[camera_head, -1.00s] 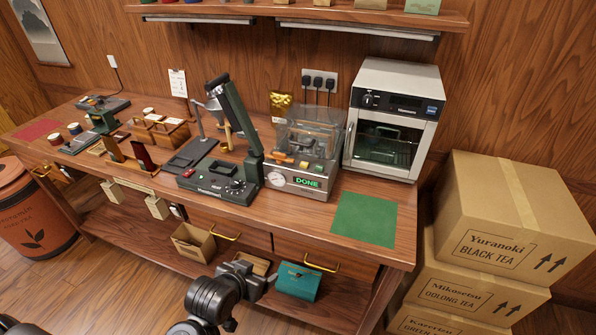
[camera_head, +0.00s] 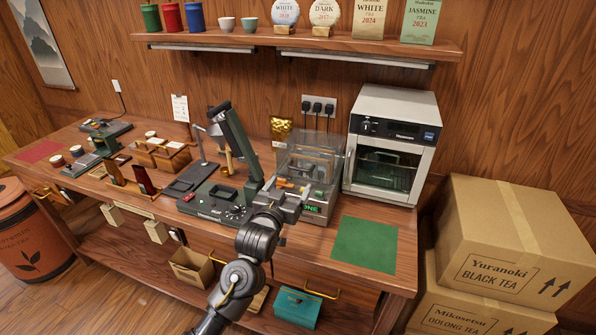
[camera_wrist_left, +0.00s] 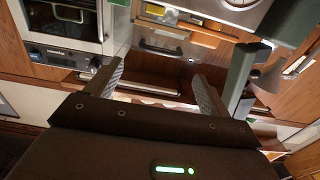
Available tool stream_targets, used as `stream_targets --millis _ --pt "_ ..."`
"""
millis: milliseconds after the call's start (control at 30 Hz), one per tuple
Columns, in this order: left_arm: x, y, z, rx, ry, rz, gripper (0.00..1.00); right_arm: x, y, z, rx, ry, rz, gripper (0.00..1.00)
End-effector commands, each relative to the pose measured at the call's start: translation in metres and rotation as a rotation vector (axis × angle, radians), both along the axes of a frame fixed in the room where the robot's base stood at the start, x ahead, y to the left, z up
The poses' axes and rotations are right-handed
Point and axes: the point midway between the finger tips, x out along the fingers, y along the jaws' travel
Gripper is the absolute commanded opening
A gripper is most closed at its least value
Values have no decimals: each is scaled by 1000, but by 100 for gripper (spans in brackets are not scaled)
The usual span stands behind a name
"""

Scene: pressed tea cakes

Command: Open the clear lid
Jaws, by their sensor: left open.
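The clear lid (camera_head: 318,140) is a transparent boxy cover, shut over the machine with the green lit display (camera_head: 313,209) on the counter. My left gripper (camera_head: 287,192) is open and empty in front of this machine's left part, hiding some of its front panel and part of the display. I cannot tell whether it touches the lid. In the left wrist view its two fingers (camera_wrist_left: 156,88) stand wide apart with nothing between them. My right gripper is not in view.
A dark green press (camera_head: 233,150) with a tall lever stands just left of the machine. A white oven (camera_head: 398,100) stands close on its right. A green mat (camera_head: 364,245) lies bare at the counter's right front. A shelf (camera_head: 300,42) runs above.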

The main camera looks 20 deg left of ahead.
Motion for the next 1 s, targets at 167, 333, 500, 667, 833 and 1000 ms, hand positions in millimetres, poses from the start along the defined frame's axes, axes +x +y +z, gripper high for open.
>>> stream_targets --millis 167,333,500,667,833,1000 --pt "36 -2 3 0 0 1 81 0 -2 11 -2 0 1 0" --pt "61 -4 2 0 2 0 81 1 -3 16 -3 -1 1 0" --pt "74 -5 1 -2 2 0 81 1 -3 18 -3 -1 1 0" --pt "77 -5 0 -2 1 0 81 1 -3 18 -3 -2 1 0" --pt "77 -5 0 -1 1 0 81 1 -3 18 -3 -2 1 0" --pt "77 -5 0 -1 1 -1 59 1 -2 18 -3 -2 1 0"
